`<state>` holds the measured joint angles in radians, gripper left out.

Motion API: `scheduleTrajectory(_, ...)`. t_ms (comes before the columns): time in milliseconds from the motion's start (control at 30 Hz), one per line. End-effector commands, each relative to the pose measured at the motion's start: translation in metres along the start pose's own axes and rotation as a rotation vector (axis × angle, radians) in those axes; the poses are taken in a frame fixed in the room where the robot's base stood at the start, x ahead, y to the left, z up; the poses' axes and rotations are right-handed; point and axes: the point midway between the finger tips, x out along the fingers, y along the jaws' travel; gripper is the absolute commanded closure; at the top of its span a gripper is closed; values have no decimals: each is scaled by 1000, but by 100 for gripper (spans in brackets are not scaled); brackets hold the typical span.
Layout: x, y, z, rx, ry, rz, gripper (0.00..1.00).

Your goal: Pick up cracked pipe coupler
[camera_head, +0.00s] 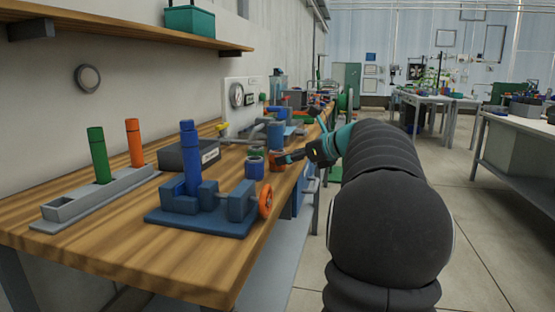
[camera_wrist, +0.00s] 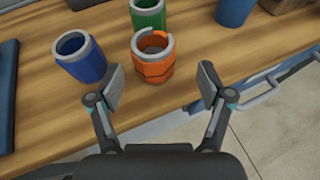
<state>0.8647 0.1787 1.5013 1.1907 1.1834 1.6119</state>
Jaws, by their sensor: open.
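The cracked pipe coupler looks to be the orange ring (camera_wrist: 153,70) with a grey rim that has a gap, standing upright on the wooden bench in the wrist view. My gripper (camera_wrist: 161,84) is open, with one finger to each side of the orange coupler and apart from it. The coupler is a little beyond the fingertips and nearer the left finger.
A blue coupler (camera_wrist: 81,58) stands close to the left finger, and a green coupler (camera_wrist: 148,14) stands behind the orange one. A blue cup-like part (camera_wrist: 235,10) is at the upper right. A blue vise-like fixture (camera_head: 205,207) with an orange handwheel stands nearer on the bench.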

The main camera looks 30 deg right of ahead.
Motion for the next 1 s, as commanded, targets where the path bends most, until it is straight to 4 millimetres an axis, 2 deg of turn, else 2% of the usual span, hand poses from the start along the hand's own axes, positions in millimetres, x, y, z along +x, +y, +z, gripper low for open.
scheduleTrajectory(300,42,7,-3,0,0,3,21)
scheduleTrajectory(567,46,6,-2,0,0,0,21)
scheduleTrajectory(667,46,6,-3,0,0,0,41)
scheduleTrajectory(833,46,6,-3,0,0,0,84)
scheduleTrajectory(967,46,6,-2,0,0,0,86)
scheduleTrajectory(1000,46,6,-2,0,0,0,91)
